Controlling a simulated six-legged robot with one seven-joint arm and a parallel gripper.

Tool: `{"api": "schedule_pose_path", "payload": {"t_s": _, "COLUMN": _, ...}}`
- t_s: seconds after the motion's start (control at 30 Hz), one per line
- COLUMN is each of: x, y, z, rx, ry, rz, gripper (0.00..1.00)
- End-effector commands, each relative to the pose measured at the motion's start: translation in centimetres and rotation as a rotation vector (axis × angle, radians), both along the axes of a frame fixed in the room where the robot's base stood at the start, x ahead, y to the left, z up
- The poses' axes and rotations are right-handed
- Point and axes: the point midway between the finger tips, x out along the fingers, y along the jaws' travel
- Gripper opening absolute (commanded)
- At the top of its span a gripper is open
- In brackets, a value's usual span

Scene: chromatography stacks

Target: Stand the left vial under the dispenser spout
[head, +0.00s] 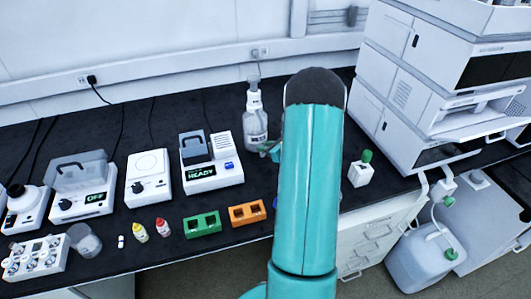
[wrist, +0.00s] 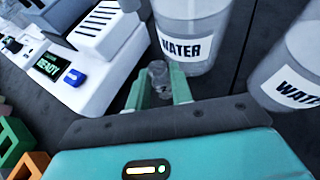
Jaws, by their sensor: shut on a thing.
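My gripper (wrist: 160,88) is shut on a small clear vial (wrist: 158,73), held upright between its green fingertips. In the wrist view the vial is just in front of a clear bottle labelled WATER (wrist: 187,45); I cannot tell whether they touch. In the head view a white-topped water bottle (head: 255,122) stands at the back of the bench, left of my arm, and my gripper (head: 268,150) is low near its base. Any dispenser spout above the vial is outside the wrist view. Which vial this is, left or right, cannot be told.
A second WATER bottle (wrist: 295,78) is close on the right. A white device reading READY (head: 212,170) stands to the left. Green (head: 202,224) and orange (head: 249,214) racks are in front. A white block with a green top (head: 361,173) is right of my arm.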

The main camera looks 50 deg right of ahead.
Motion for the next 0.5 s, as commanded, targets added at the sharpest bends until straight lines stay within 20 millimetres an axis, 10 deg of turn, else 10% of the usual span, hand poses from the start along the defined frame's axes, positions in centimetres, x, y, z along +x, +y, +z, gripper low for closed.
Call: {"api": "schedule_pose_path", "payload": {"t_s": 0.5, "x": -0.1, "y": 0.1, "z": -3.0, "rx": 0.001, "ry": 0.0, "rz": 0.0, "gripper": 0.01}}
